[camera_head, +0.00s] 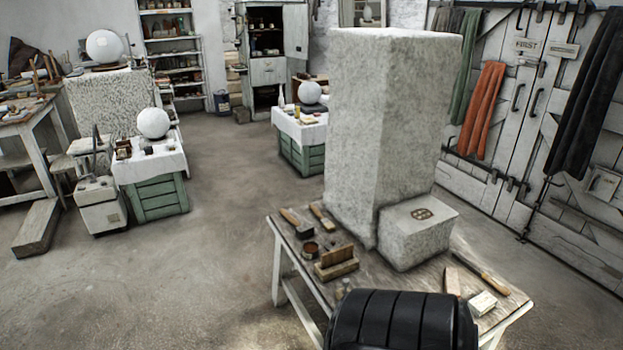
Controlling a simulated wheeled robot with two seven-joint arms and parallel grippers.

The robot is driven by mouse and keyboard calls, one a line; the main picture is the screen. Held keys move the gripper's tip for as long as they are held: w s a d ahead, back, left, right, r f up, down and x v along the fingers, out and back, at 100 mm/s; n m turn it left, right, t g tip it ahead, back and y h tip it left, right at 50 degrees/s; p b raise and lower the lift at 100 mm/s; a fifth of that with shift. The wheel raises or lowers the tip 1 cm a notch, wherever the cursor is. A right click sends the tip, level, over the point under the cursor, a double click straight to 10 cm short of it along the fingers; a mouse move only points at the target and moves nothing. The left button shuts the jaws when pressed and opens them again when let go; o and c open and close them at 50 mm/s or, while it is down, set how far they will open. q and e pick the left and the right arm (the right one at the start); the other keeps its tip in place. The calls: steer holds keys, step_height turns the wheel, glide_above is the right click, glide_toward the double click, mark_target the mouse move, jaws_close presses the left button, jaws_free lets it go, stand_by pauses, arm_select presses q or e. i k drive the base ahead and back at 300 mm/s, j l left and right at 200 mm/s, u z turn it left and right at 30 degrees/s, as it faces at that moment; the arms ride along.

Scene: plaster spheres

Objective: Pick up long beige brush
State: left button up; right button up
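Several tools lie on the wooden table (400,300) in front of me. A long tan-handled tool (482,273) lies on its right side; it may be the long beige brush, but I cannot tell for sure. A shorter beige-handled tool (322,217) lies at the table's back left. Beside it is a brush with a brown handle and a dark head (296,222). Neither of my grippers shows in the head view. A black ribbed part, which seems to be mine, covers the table's front edge.
A tall rough stone block (385,120) and a lower stone block (417,232) fill the table's back. A wooden block holder (336,262), a small dark tin (310,250), a beige block (452,281) and a pale block (482,303) also lie there. Open floor is at the left.

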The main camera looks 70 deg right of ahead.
mark_target(328, 225)
steer(key=i+l+z, duration=0.15)
steer(key=i+z, duration=0.7)
steer(key=i+j+z, duration=0.25)
steer(key=i+z, duration=0.15)
steer(key=i, duration=0.15)
